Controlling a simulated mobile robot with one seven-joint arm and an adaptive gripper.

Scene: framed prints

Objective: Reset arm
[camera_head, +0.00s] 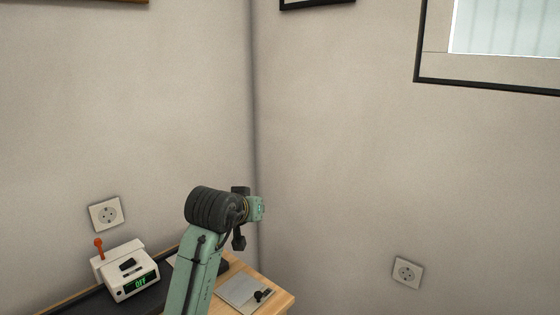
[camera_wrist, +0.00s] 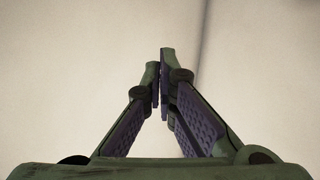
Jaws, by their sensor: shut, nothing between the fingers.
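My gripper (camera_wrist: 162,88) shows in the wrist view with its two fingers together at the tips and nothing between them. It points at a bare, pale wall, and a dark corner line runs down to the right of the tips. In the head view my green arm (camera_head: 198,275) rises from the bottom edge and bends at a dark ribbed joint. The gripper's fingers are mostly hidden behind the wrist there. My arm stands in front of the wooden desk and the room corner, and I see no contact with either.
A wooden desk (camera_head: 283,300) stands in the corner. On it are a white device (camera_head: 125,270) with a green display and orange lever, and a grey plate (camera_head: 240,290). Wall sockets (camera_head: 106,214) and (camera_head: 407,272) and framed prints (camera_head: 490,83) are on the walls. The right side is clear.

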